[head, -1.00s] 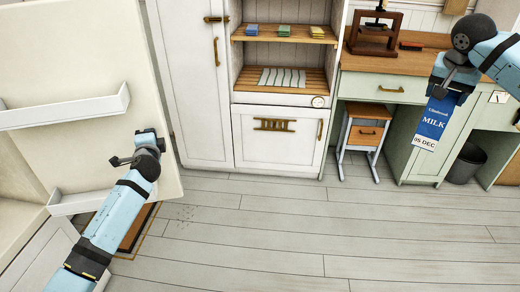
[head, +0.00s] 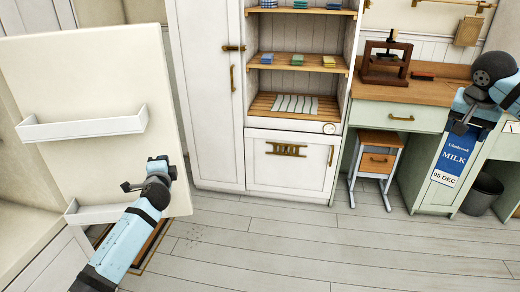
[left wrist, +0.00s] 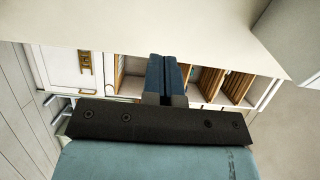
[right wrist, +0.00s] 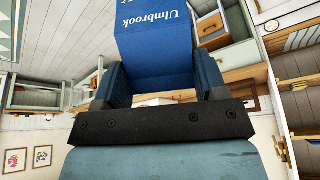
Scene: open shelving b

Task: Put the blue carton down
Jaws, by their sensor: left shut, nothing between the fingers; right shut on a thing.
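In the right wrist view the carton (right wrist: 158,50) sits between the two fingers. My left gripper (head: 132,186) is shut and empty, beside the open white door at the left. In the left wrist view its fingers (left wrist: 166,78) are together.
An open white door (head: 100,75) with bins stands at the left. The shelving holds folded cloths (head: 297,61) and a striped cloth (head: 296,104) on a slatted shelf (head: 262,108). The wooden desktop (head: 440,92) holds a press (head: 388,62). A stool (head: 377,161) and bin (head: 484,190) stand below.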

